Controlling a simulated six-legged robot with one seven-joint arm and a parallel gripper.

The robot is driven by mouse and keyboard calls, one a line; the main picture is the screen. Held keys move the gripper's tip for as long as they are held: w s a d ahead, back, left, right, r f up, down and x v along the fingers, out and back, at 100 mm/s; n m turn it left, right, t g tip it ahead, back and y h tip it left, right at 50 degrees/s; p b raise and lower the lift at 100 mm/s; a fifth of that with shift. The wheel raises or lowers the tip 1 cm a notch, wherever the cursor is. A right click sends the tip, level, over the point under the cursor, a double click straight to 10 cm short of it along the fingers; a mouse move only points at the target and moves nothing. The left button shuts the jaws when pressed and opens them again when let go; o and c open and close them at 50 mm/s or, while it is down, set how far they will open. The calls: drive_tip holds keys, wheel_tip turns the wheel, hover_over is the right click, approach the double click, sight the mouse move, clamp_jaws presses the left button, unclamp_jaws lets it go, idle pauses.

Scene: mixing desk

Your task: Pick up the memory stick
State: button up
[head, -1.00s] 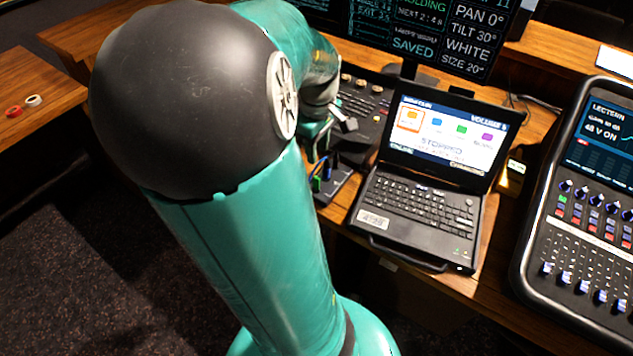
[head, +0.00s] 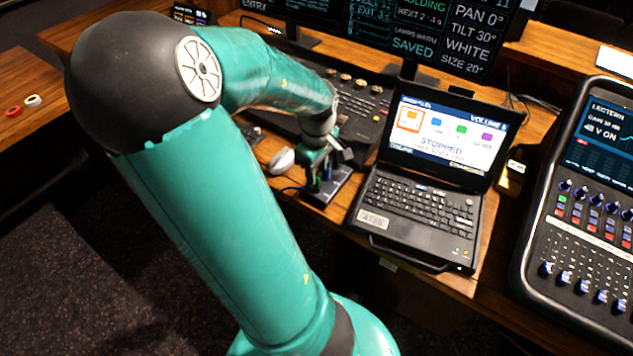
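My gripper (head: 320,178) is at the front desk edge, left of the laptop, with its teal fingers pointing down over a small dark block (head: 338,186). The block appears to hold small upright sticks, with green and blue bits among the fingers. I cannot pick out the memory stick for certain; it may be one of these, largely hidden by my gripper. The fingers are too small and overlapped to show whether they are open or shut, or touching anything.
An open laptop (head: 418,205) stands just right of the block. A control desk (head: 360,107) and monitors are behind. A large mixer (head: 590,235) stands far right. Two tape rolls lie on the left desk.

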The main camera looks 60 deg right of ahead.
sight(316, 188)
drive_tip(key=shift+w+d+f, duration=0.1)
drive_tip(key=shift+f, duration=1.05)
drive_tip(key=shift+w+d+f, duration=0.1)
drive_tip(key=shift+f, duration=1.05)
drive_tip(key=shift+c, duration=0.4)
clamp_jaws()
